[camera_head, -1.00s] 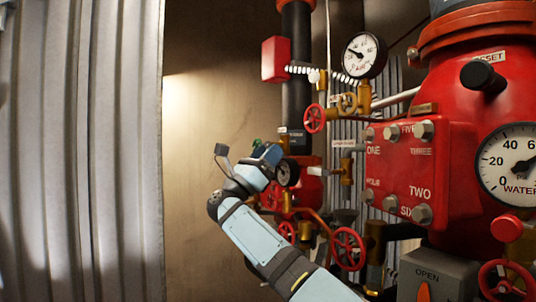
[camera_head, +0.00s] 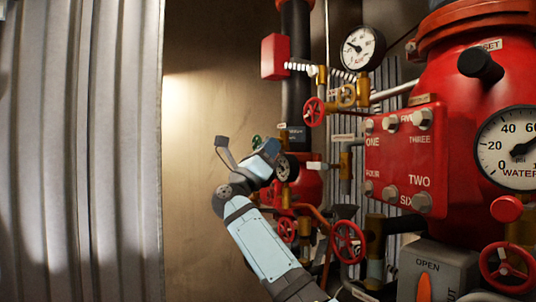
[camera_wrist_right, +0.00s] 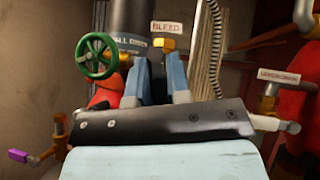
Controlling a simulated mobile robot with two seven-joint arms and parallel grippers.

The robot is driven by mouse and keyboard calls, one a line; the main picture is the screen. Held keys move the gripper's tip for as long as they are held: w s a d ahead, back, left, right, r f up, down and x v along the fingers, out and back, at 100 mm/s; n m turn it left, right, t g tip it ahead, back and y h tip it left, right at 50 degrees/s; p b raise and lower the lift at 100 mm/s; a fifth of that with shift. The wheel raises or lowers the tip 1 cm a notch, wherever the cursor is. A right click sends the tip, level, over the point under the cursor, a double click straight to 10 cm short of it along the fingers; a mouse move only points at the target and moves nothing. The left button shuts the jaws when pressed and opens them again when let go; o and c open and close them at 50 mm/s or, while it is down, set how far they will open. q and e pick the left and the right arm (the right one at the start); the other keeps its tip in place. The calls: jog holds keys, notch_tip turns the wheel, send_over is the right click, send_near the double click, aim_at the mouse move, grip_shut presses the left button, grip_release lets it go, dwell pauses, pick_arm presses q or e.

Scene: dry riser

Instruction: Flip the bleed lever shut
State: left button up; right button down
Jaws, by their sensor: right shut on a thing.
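The BLEED tag (camera_wrist_right: 167,27) stands above a brass fitting (camera_wrist_right: 163,43) in the right wrist view. My right gripper (camera_wrist_right: 160,66) has its two blue fingers just below that fitting, one on each side, and is shut on the bleed lever; the lever itself is mostly hidden between the fingers. In the head view my right gripper (camera_head: 272,150) is at the pipework beside the black riser pipe (camera_head: 297,75), with its fingertips hidden by the wrist. My left gripper is not in view.
A green handwheel (camera_wrist_right: 97,55) is close left of the fingers. A purple-ended lever (camera_wrist_right: 18,155) is lower left, and a tagged brass valve (camera_wrist_right: 268,100) is at right. Red handwheels (camera_head: 347,242) and the large red valve body (camera_head: 450,100) are right of my arm. The corrugated wall (camera_head: 80,150) side is clear.

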jog(key=n+t+y, duration=0.1)
jog(key=n+y, duration=0.1)
jog(key=n+y+p, duration=0.1)
jog(key=n+y, duration=0.1)
jog(key=shift+s+d+r+n+t+p, duration=0.15)
jog(key=shift+n+t+p, duration=0.15)
jog(key=shift+t, duration=0.1)
jog(key=n+y, duration=0.1)
jog(key=n, duration=0.1)
jog(key=shift+s+n+y, duration=0.1)
jog(key=shift+n+y, duration=0.2)
jog(key=shift+y, duration=0.1)
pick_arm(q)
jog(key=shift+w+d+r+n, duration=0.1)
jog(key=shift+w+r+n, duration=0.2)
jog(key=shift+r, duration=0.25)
pick_arm(e)
jog(key=shift+n+y, duration=0.3)
jog(key=shift+y, duration=0.1)
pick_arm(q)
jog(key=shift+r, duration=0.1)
pick_arm(e)
jog(key=c, duration=1.1)
grip_release()
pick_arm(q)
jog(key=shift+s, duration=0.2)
